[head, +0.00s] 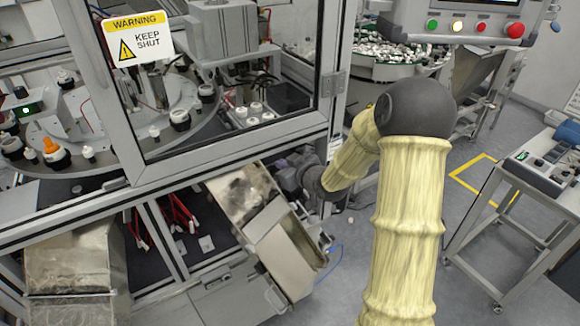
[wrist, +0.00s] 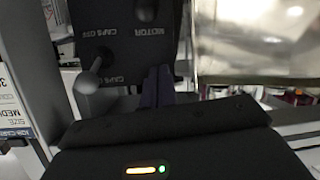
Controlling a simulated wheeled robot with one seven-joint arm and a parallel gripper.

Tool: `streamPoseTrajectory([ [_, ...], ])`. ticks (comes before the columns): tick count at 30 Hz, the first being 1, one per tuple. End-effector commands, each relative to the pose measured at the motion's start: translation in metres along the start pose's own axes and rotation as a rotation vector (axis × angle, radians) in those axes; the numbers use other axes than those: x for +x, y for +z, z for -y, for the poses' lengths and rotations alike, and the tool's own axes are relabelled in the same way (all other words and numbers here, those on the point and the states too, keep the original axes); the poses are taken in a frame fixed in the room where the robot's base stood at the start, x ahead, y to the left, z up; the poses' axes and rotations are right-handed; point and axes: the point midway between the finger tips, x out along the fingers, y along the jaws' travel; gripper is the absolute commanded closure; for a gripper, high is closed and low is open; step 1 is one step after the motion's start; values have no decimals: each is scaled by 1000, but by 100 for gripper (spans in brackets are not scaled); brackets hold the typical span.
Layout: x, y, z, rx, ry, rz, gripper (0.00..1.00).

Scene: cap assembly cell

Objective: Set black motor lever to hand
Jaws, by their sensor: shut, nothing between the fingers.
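A dark rounded shape (wrist: 146,9) at the top edge by the MOTOR label may be the black motor lever, but I cannot tell for sure. A pale grey lever with a round knob (wrist: 88,82) sticks out at the panel's left. My gripper (wrist: 158,82) is shut and empty, its dark fingers in front of the panel's lower right part. In the head view my gripper (head: 284,174) is low beside the machine frame; the panel is not distinguishable there.
A sloping metal chute (head: 262,225) stands just left of my gripper. The guarded machine with a glass door (head: 235,70) is above it. A bowl of parts (head: 395,70) is behind, and a trolley (head: 530,195) stands at right. Grey floor (head: 480,235) lies open between.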

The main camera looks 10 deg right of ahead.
Motion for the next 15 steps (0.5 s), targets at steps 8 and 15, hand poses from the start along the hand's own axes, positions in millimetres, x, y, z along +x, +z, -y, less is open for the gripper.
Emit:
streamPoseTrajectory([
  [8,42,-1,0,0,-2,0,100],
  [15,37,26,-1,3,0,4,100],
])
